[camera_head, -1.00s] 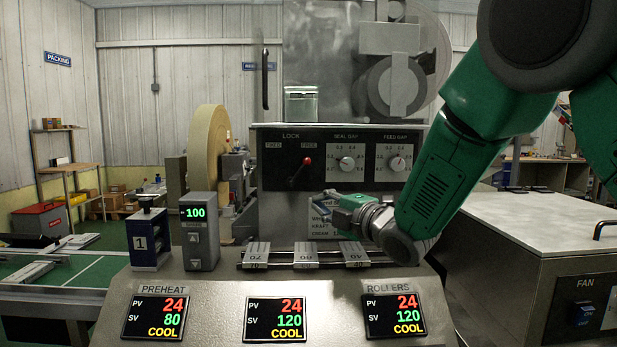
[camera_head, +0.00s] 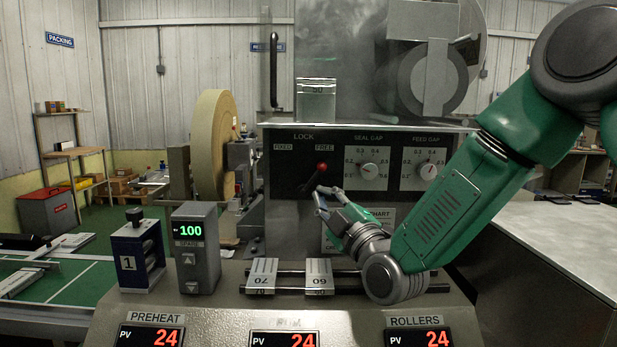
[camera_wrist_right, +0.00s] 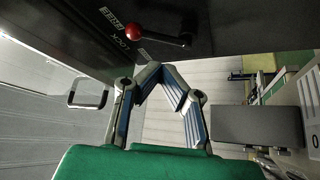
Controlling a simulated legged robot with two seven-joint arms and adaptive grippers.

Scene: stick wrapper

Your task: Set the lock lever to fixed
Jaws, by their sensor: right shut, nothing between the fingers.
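The lock lever (camera_head: 315,176) has a red ball knob and sits on the black panel under the LOCK label. Its knob leans up and right toward the FREE label (camera_head: 325,149), away from the FIXED label (camera_head: 283,147). In the right wrist view the lever's red knob (camera_wrist_right: 134,31) is at the top, beyond the fingers. My right gripper (camera_head: 320,197) is just below and right of the lever, apart from it as far as I can see. Its fingers (camera_wrist_right: 150,73) meet at the tips with nothing between them. My left gripper is out of view.
The seal gap dial (camera_head: 370,171) and feed gap dial (camera_head: 429,172) are right of the lever. A grey counter box (camera_head: 194,247) and a blue block marked 1 (camera_head: 138,257) stand at the front left. Sliding blocks (camera_head: 262,272) sit on a rail below the gripper.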

